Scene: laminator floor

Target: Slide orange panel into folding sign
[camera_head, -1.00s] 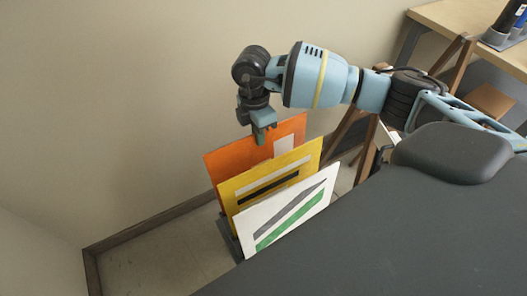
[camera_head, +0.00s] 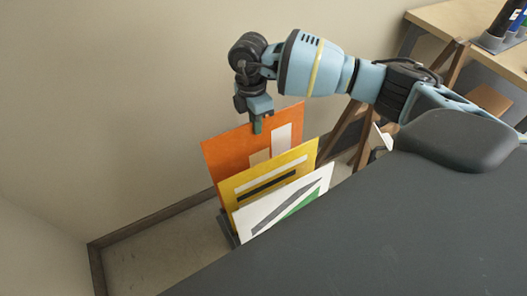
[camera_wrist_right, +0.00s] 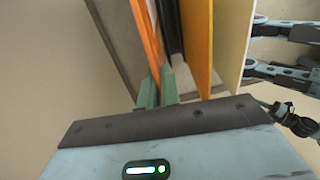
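The orange panel (camera_head: 225,155), with a white and a tan block on its face, stands upright at the back of the row. My right gripper (camera_head: 257,125) comes down on its top edge. In the right wrist view the green fingers (camera_wrist_right: 158,88) are on both sides of the orange panel's edge (camera_wrist_right: 146,35), shut on it. The panel's lower part is hidden behind the yellow panel. Brown wooden legs (camera_head: 343,132), seemingly of the folding sign, show behind my right arm, which hides much of them.
A yellow panel (camera_head: 300,155) and a white panel (camera_head: 320,187) with grey and green stripes stand in front, in a dark grey rack (camera_head: 228,231). A wall is close behind. A wooden workbench (camera_head: 440,18) with dark cylinders is at the upper right.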

